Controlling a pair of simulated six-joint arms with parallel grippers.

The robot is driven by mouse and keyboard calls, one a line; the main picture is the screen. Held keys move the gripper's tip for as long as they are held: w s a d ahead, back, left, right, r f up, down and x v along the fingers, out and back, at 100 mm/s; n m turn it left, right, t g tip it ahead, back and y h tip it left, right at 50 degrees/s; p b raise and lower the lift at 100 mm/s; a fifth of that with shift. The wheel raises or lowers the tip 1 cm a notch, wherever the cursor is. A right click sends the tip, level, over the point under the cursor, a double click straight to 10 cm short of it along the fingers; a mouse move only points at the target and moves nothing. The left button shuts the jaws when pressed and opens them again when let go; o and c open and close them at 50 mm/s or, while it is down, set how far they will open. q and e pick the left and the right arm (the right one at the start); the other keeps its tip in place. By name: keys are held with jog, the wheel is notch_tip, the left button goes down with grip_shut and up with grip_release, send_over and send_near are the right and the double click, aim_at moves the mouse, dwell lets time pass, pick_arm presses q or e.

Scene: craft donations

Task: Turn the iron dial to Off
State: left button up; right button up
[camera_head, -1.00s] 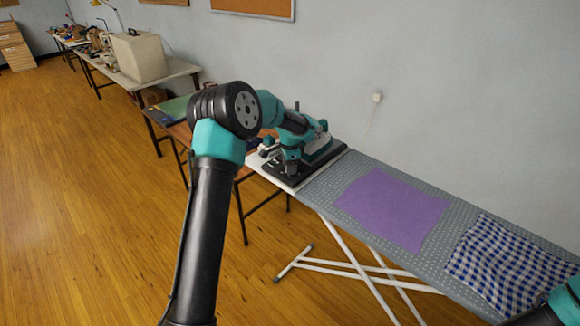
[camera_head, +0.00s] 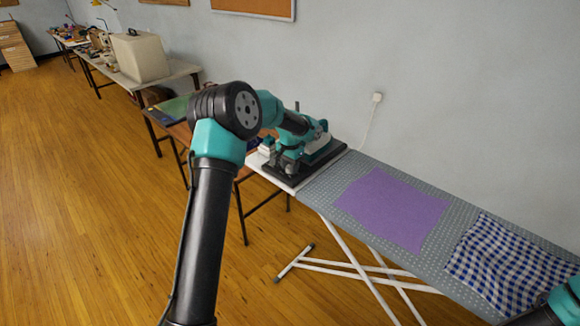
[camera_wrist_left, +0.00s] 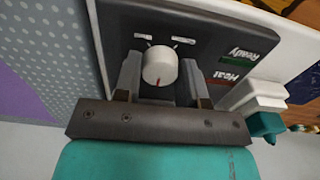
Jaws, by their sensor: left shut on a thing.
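The iron's dial (camera_wrist_left: 160,67) is a round white knob with a short red mark, on a dark panel (camera_wrist_left: 225,35) in the left wrist view. The red mark points toward the bottom of that view. Two small labels above the dial are too small to read. My left gripper (camera_wrist_left: 160,75) is shut on the dial, one finger on each side. In the head view my left gripper (camera_head: 287,163) is at the dark iron stand (camera_head: 322,158), and my wrist hides the dial and part of the iron. My right gripper is out of view.
The ironing board (camera_head: 335,178) carries a purple cloth (camera_head: 393,208) and a blue checked cloth (camera_head: 510,262). A wall plug (camera_head: 377,97) with a cord is behind. The left wrist view shows "Ready" (camera_wrist_left: 240,55) and "Heat" (camera_wrist_left: 228,77) indicators beside the dial.

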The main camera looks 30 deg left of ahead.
pick_arm(q)
jog(key=o, duration=0.9)
jog(key=shift+r, duration=0.1)
notch_tip(320, 180, up, 17)
jog(key=shift+r, duration=0.15)
dwell(0.6)
